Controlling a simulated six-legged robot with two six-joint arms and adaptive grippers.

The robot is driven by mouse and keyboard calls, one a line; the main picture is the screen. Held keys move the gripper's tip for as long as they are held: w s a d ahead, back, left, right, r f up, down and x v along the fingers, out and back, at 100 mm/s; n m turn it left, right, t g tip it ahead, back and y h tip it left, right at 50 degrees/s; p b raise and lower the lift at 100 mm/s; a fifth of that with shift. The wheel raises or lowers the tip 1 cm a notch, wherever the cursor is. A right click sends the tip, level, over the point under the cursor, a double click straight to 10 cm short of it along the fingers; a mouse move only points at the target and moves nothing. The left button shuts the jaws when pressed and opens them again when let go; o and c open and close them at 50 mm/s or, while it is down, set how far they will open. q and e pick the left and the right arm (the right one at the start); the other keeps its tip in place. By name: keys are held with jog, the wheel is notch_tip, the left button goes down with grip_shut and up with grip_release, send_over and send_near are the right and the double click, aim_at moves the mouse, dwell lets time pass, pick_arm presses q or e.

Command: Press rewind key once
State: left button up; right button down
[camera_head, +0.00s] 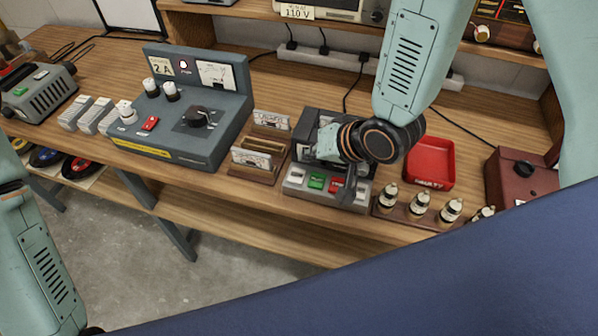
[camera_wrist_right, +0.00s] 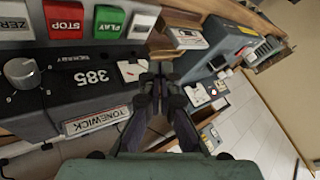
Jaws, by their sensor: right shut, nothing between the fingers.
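The tape recorder (camera_head: 332,193) is a dark deck with a grey key strip at its front. Its keys are a white one at the left end (camera_head: 295,175), a green one (camera_head: 316,181), a red one (camera_head: 336,185) and another white one at the right. In the right wrist view the recorder shows upside down, with a red STOP key (camera_wrist_right: 64,18), a green PLAY key (camera_wrist_right: 110,19) and a white key (camera_wrist_right: 142,22) beside it, its label hard to read. My right gripper (camera_wrist_right: 160,78) is shut and empty over the deck, apart from the keys. My left gripper is out of view.
A rack with cassettes (camera_head: 252,180) stands left of the recorder, and a large grey control unit (camera_head: 185,135) beyond it.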

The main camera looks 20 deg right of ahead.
notch_tip(320, 180, up, 3)
jog(key=w+a, duration=0.1)
jog(key=w, duration=0.1)
jog(key=b, duration=0.6)
send_over(300, 177)
jog(key=shift+t, duration=0.3)
notch_tip(300, 177, down, 5)
jog(key=shift+d+f, duration=0.1)
jog(key=shift+d, duration=0.05)
notch_tip(300, 177, down, 3)
jog(key=shift+f+b, duration=0.1)
jog(key=shift+b, duration=1.05)
jog(key=shift+w+f, duration=0.1)
jog(key=shift+f, duration=0.2)
jog(key=shift+r, duration=0.1)
